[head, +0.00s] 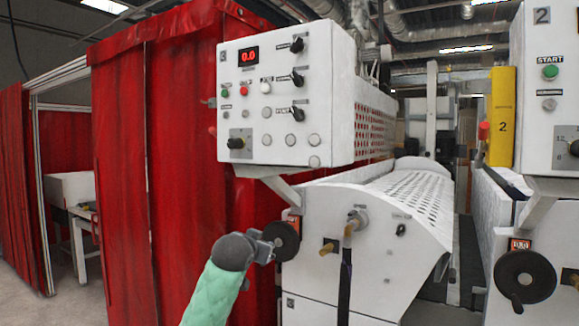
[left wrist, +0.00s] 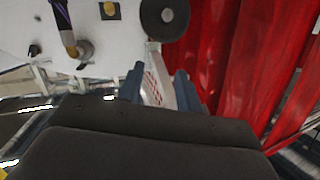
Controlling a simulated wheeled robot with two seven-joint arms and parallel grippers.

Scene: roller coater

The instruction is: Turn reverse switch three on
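The white control panel (head: 340,70) hangs at the upper middle of the head view. Three black rotary switches sit in a column on it: the top one (head: 297,45), the middle one (head: 297,79) and the bottom one (head: 297,111). Their labels are too small to read, so I cannot tell which is reverse switch three. My left gripper (head: 268,246) is well below the panel, near the black handwheel, and touches none of the switches. In the left wrist view its two fingers (left wrist: 158,88) are apart with nothing between them. My right gripper is not in view.
A black handwheel (head: 285,241) is right beside my left gripper; it also shows in the left wrist view (left wrist: 165,15). Red curtains (head: 180,130) hang on the left. A white machine body (head: 370,265) stands under the panel. A second panel (head: 549,90) is at the right.

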